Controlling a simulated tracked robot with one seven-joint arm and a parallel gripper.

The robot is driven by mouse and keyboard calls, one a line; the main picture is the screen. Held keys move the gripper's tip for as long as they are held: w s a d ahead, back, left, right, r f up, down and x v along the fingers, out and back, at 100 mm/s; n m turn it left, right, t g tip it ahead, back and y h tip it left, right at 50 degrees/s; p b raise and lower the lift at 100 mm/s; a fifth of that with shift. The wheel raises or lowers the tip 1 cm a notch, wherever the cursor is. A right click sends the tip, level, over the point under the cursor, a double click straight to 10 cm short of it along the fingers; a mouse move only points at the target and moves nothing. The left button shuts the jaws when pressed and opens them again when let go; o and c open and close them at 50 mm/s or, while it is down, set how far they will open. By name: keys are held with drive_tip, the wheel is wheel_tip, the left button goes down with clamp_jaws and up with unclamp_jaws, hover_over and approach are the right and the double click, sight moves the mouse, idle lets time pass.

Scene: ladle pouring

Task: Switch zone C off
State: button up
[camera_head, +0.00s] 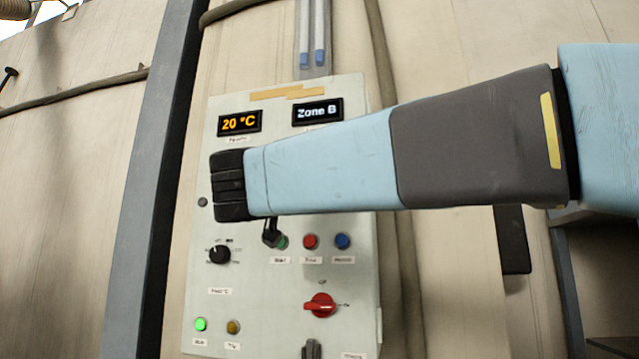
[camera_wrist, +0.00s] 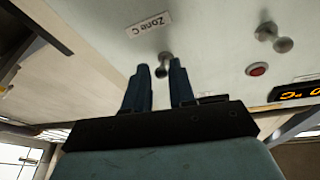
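The zone C label (camera_wrist: 149,24) is on the pale panel in the wrist view. Beside it is a small metal toggle switch (camera_wrist: 163,66). My gripper (camera_wrist: 159,66) is open, with one dark finger on each side of this switch. I see a gap on both sides and no clear contact. Which way the switch is tipped is hard to tell. In the head view my arm lies across the panel (camera_head: 205,300) and hides its middle, including the zone switches.
Below my arm are a red button (camera_head: 311,241), a blue button (camera_head: 342,241), a black knob (camera_head: 219,254) and a red rotary switch (camera_head: 320,305). Another metal toggle (camera_wrist: 272,38) and a red round part (camera_wrist: 257,69) sit nearby.

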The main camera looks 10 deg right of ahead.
drive_tip(key=shift+o, duration=1.3)
drive_tip(key=v, duration=1.3)
drive_tip(key=shift+s+a, duration=0.25)
drive_tip(key=shift+s, duration=0.05)
drive_tip(key=shift+f, duration=0.2)
drive_tip(key=w+d+f+n+g+y, duration=0.2)
drive_tip(key=d+f+n+g, duration=0.15)
drive_tip(key=d+f, duration=0.65)
drive_tip(key=w+d+f+n+g+y, duration=0.1)
drive_tip(key=w+d+f+n+g, duration=0.15)
drive_tip(key=d+f+g, duration=0.6)
drive_tip(key=s+d+f+n+y, duration=0.1)
drive_tip(key=s+d+f+y, duration=0.1)
drive_tip(key=f, duration=0.8)
drive_tip(key=s+d+f+n+y, duration=0.2)
drive_tip(key=s+f+y, duration=0.3)
drive_tip(key=f, duration=0.6)
drive_tip(key=shift+d+f+n+y, duration=0.3)
drive_tip(key=shift+d+f+y, duration=0.05)
drive_tip(key=shift+y, duration=0.45)
